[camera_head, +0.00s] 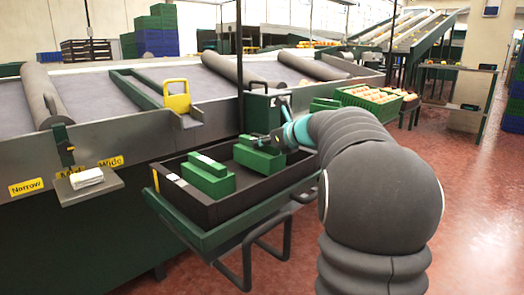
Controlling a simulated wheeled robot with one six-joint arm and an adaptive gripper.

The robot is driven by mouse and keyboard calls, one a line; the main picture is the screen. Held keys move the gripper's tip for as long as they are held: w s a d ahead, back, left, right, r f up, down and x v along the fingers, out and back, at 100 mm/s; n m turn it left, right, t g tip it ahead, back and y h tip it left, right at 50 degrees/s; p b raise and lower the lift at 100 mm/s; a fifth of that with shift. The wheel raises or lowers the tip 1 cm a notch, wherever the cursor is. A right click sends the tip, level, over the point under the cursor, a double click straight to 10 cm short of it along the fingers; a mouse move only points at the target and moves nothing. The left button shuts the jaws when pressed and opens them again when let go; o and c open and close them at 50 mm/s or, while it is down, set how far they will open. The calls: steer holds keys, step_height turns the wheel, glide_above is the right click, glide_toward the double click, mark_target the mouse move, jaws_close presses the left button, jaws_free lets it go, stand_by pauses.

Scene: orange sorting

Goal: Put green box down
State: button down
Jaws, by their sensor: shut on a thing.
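A dark tray (160,188) rests on a green-framed stand in front of the sorting machine. One green box (208,181) sits in its left part, with a smaller green piece and a pale label on top. A second green box (255,160) is at the tray's back right. My gripper (268,143) is shut on this second box from above and behind. I cannot tell whether the box touches the tray floor.
A yellow bracket (177,96) stands on the machine's edge above the tray. A small shelf (92,187) with a white item juts out at the left. A green crate of oranges (368,100) stands behind my arm. Red floor (470,220) is open at the right.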

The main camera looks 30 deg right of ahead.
steer(key=shift+f, duration=0.8)
steer(key=c, duration=1)
jaws_free()
steer(key=shift+f, duration=0.15)
steer(key=shift+o, duration=0.2)
steer(key=shift+s+d+r, duration=0.1)
steer(key=shift+s+r, duration=0.05)
steer(key=shift+r, duration=0.1)
steer(key=p+v, duration=0.1)
steer(key=v, duration=1)
steer(key=shift+s, duration=0.3)
steer(key=shift+d+r, duration=0.1)
